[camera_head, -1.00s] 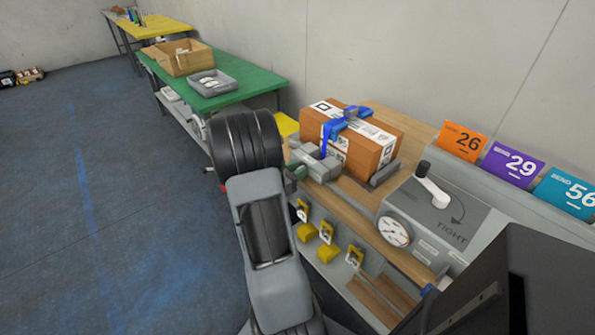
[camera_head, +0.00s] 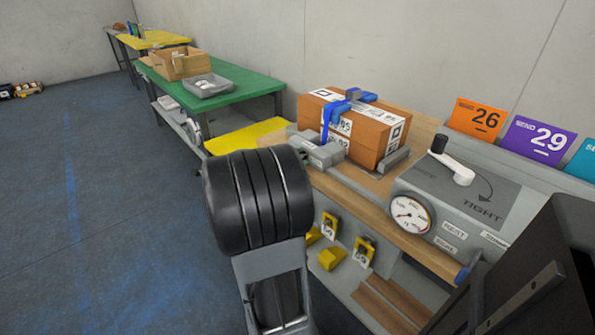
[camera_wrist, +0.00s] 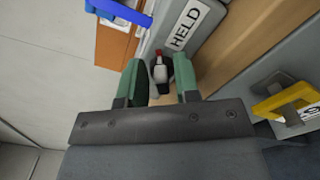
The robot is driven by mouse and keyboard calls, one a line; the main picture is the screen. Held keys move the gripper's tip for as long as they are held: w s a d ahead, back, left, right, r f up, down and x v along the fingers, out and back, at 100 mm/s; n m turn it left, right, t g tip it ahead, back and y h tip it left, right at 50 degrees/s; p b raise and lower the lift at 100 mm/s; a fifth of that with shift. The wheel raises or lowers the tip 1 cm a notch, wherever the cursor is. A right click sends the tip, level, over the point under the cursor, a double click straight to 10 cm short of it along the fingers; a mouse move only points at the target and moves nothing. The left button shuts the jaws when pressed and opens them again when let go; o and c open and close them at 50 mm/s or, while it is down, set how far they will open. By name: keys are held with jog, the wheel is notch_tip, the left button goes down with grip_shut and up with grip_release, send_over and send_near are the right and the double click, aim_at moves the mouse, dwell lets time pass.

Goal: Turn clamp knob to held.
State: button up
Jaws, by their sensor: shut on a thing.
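The clamp knob (camera_wrist: 158,74) is small and dark with a pale face and a red tip, seen in the wrist view. My gripper (camera_wrist: 159,77) has its green fingers on either side of it and is shut on it. The red tip is close to the grey plate with the white HELD label (camera_wrist: 187,24). In the head view my dark wrist hides the knob and the fingers. The grey clamp block (camera_head: 318,150) stands against the cardboard box (camera_head: 370,130), which has a blue strap (camera_head: 333,117).
A grey panel with a white crank (camera_head: 455,168), the word TIGHT and a round gauge (camera_head: 410,213) stands to the right. Yellow latches (camera_head: 363,250) line the bench front. A green table (camera_head: 240,92) is behind. Open floor lies to the left.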

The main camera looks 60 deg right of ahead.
jog(key=m+b, duration=0.2)
jog(key=b, duration=0.1)
jog(key=f+m+b, duration=0.1)
jog(key=m+b, duration=0.1)
jog(key=b, duration=0.2)
jog(key=shift+s+f, duration=0.1)
jog(key=shift+f, duration=0.05)
jog(key=m+b, duration=0.2)
jog(key=b, duration=0.2)
jog(key=shift+m, duration=0.4)
jog(key=shift+r, duration=0.25)
jog(key=o, duration=0.6)
